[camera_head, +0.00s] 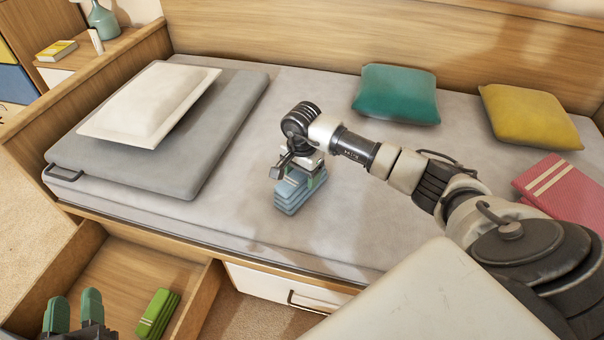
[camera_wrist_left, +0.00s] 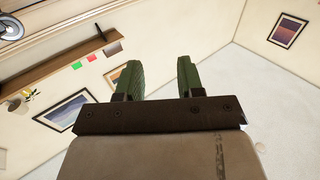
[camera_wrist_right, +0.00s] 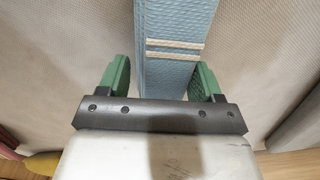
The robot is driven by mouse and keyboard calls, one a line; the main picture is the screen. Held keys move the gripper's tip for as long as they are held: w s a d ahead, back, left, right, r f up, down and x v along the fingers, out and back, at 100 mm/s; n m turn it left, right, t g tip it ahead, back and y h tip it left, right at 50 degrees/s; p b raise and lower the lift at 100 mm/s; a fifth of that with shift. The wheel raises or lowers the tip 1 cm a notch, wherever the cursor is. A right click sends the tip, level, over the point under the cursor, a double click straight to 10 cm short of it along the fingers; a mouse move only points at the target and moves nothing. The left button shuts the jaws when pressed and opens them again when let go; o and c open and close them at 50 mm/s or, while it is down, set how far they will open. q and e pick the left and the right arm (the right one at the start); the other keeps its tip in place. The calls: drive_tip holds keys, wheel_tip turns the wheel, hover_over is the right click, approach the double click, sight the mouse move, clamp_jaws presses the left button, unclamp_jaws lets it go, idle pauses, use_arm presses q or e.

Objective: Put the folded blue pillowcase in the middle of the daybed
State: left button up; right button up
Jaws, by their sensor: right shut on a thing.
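The folded blue pillowcase (camera_head: 289,194) is at the middle of the daybed (camera_head: 240,215), towards its front edge. My right gripper (camera_head: 300,177) is over it, shut on it. In the right wrist view the pillowcase (camera_wrist_right: 172,50), with two pale stripes, lies between the green fingers of that gripper (camera_wrist_right: 160,82). I cannot tell whether the pillowcase rests on the mattress or hangs just above it. My left gripper (camera_head: 75,312) is at the lower left, over the open drawer. It also shows in the left wrist view (camera_wrist_left: 157,80), with its fingers apart and nothing between them.
A grey folded mat (camera_head: 215,120) with a white pillow (camera_head: 150,100) covers the daybed's left end. Teal (camera_head: 397,92) and yellow (camera_head: 530,115) cushions lie at the back. A striped red cloth (camera_head: 570,188) lies right. The open drawer (camera_head: 120,275) holds a green folded cloth (camera_head: 158,313).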

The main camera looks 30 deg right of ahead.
drive_tip(key=shift+f, duration=0.1)
drive_tip(key=o, duration=1)
use_arm(q)
drive_tip(key=shift+r, duration=0.3)
